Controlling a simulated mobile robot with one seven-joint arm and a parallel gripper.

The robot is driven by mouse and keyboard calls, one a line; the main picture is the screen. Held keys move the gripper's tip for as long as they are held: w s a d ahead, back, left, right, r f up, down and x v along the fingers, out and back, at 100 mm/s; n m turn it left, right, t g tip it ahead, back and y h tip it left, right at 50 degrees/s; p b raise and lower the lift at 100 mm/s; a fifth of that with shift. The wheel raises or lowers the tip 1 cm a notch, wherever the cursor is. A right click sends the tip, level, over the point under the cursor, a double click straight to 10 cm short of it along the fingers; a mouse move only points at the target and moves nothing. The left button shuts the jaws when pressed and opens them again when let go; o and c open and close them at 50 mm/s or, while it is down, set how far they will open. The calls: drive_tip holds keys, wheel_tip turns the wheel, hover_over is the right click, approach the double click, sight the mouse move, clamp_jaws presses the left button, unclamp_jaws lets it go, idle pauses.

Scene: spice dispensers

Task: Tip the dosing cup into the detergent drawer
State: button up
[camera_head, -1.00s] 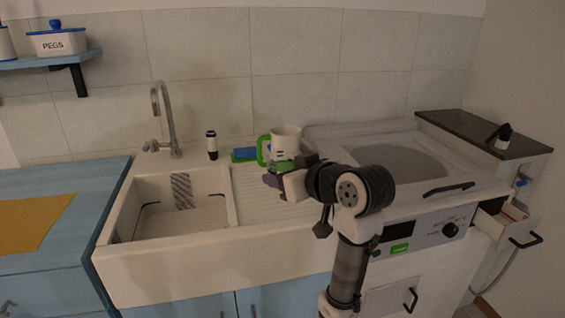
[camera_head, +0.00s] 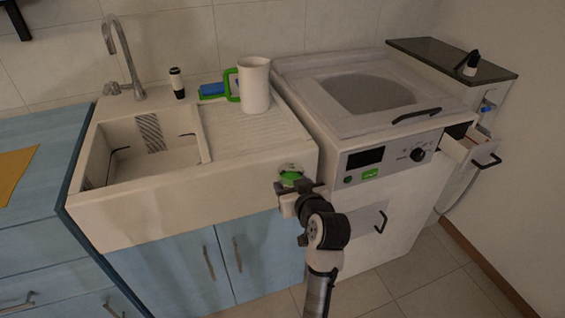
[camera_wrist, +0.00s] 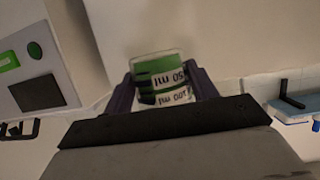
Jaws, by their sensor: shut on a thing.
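The dosing cup (camera_head: 291,175) is small and clear with green in it. In the wrist view the cup (camera_wrist: 160,75) shows its 50 ml and 100 ml marks between my two fingers. My gripper (camera_head: 292,186) is shut on the cup and holds it in front of the sink unit's right front corner. In the wrist view my gripper (camera_wrist: 163,90) has one finger on each side of the cup. The detergent drawer (camera_head: 480,152) is pulled out at the washing machine's upper right, well to the right of my gripper. Its inside is only partly visible.
The washing machine (camera_head: 390,200) stands right of the sink, with its control panel facing front. A white jug (camera_head: 255,88) with a green handle stands on the drainboard (camera_head: 240,135). A dark-topped side unit (camera_head: 450,58) is behind the drawer. Floor in front is clear.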

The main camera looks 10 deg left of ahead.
drive_tip(key=w+d+f+m+h, duration=0.1)
drive_tip(key=d+f+m+h, duration=0.1)
drive_tip(key=f, duration=0.8)
drive_tip(key=d+f+m+t+h, duration=0.1)
drive_tip(key=d+f, duration=0.4)
drive_tip(key=f, duration=0.6)
drive_tip(key=w+d+f+m+t+h, duration=0.1)
drive_tip(key=d+f+m+h, duration=0.2)
drive_tip(key=f, duration=0.8)
drive_tip(key=shift+w+d+h, duration=0.3)
drive_tip(key=shift+d+h, duration=0.15)
drive_tip(key=shift+h, duration=0.15)
drive_tip(key=shift+d+f, duration=0.1)
